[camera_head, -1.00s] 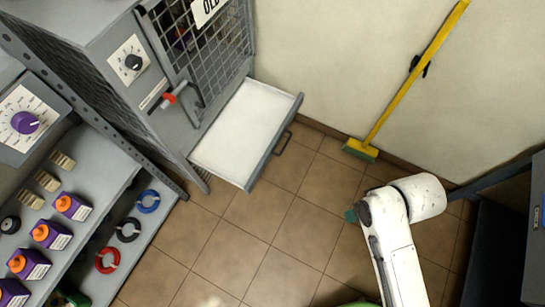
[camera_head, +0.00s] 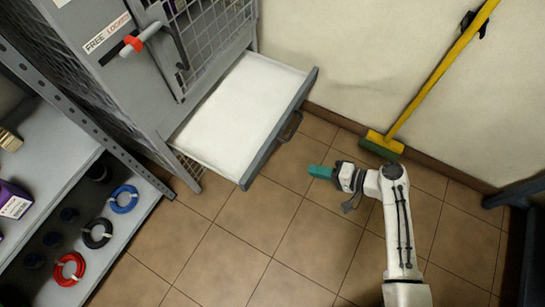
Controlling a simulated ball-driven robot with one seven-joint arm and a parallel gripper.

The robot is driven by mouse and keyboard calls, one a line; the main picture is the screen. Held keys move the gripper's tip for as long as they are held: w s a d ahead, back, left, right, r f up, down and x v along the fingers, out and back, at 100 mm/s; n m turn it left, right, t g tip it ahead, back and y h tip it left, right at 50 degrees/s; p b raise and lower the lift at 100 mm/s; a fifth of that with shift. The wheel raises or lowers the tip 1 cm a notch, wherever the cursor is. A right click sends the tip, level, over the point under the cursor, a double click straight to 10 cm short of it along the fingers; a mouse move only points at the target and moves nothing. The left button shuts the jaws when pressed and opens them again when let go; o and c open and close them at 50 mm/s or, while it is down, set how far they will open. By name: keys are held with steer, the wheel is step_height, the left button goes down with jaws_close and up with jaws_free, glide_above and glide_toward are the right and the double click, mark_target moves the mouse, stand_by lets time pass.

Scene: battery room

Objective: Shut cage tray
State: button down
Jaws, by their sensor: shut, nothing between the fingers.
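The cage tray (camera_head: 241,112) is a white-bottomed drawer with a grey front panel and a dark handle (camera_head: 291,127). It sticks out from the bottom of the grey mesh cage cabinet (camera_head: 216,48), and its inside looks empty. My gripper (camera_head: 318,172) has teal fingertips and is shut, with nothing in it. It is to the right of and below the handle in the picture, apart from the tray, and points left towards the tray's front.
A shelf (camera_head: 129,222) with blue, black and red cable rings stands at the left. A yellow broom (camera_head: 430,82) leans on the wall behind my arm. A red-tipped lever (camera_head: 134,44) is on the cabinet. Tiled floor in front of the tray is clear.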

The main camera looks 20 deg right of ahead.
step_height(320, 180, down, 2)
steer(key=w+d+m+t+b, duration=0.1)
steer(key=w+t+b, duration=0.1)
steer(key=b, duration=0.1)
glide_toward(269, 148)
steer(key=x, duration=0.5)
steer(key=shift+a+r, duration=0.1)
steer(key=shift+a, duration=0.1)
steer(key=shift+w+a, duration=0.35)
steer(key=shift+w, duration=0.15)
steer(key=w+a+b, duration=0.3)
steer(key=w+a, duration=0.2)
steer(key=w, duration=0.2)
steer(key=w+a+b, duration=0.4)
steer(key=w+a, duration=0.1)
steer(key=w, duration=0.1)
steer(key=w+a+b, duration=0.4)
steer(key=w+a, duration=0.1)
steer(key=w, duration=0.2)
steer(key=shift+w+a, duration=0.2)
steer(key=shift+w, duration=0.1)
steer(key=shift+w+a+b, duration=0.35)
steer(key=shift+w+b, duration=0.1)
